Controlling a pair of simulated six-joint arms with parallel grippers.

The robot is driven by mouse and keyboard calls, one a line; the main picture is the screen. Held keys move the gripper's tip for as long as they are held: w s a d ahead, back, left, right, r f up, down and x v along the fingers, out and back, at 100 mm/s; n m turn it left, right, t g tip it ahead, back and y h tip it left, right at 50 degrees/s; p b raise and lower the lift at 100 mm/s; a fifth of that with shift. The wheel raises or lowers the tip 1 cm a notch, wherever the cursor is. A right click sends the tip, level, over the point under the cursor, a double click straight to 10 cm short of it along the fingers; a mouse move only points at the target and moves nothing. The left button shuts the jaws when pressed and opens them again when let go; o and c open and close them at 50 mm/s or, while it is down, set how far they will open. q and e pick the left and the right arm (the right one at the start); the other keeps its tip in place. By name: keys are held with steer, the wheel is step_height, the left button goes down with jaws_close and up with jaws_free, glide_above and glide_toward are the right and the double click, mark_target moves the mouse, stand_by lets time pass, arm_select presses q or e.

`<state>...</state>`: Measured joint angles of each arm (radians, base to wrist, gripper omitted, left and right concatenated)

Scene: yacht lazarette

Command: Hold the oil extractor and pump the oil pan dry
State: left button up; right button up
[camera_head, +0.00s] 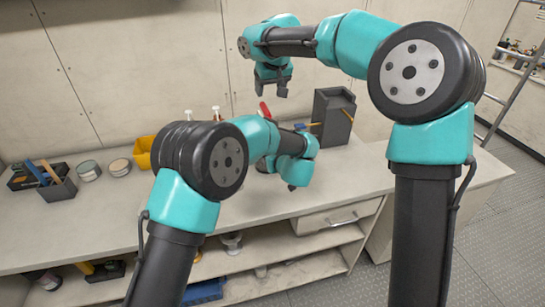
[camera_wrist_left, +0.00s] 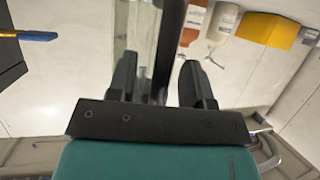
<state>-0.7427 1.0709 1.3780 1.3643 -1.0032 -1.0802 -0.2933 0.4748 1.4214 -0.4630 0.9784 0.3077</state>
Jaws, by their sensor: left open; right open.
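A red part (camera_head: 265,110), perhaps of the oil extractor, shows above my left forearm in the head view. The rest below it is hidden behind my arm. In the left wrist view, a clear upright shape (camera_wrist_left: 137,38) and a dark rod (camera_wrist_left: 167,45) stand around the gap between the fingers of my left gripper (camera_wrist_left: 158,85); I cannot tell if they touch. That gripper is open, low over the bench in the head view (camera_head: 292,186). My right gripper (camera_head: 275,88) is open and empty, pointing down above the red part. I cannot make out the oil pan.
A dark grey box (camera_head: 333,115) stands at the bench's back right. White bottles (camera_head: 216,113) and a yellow container (camera_head: 144,150) are behind my left arm. Tins (camera_head: 89,171) and a tool holder (camera_head: 57,189) stand at left. The bench top (camera_head: 345,178) is clear at right.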

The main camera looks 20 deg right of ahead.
arm_select(q)
jaws_close()
stand_by(0.4)
steer(key=c, duration=0.6)
jaws_free()
steer(key=shift+c, duration=0.2)
jaws_close()
arm_select(e)
steer(key=shift+c, duration=0.8)
steer(key=shift+w, duration=0.15)
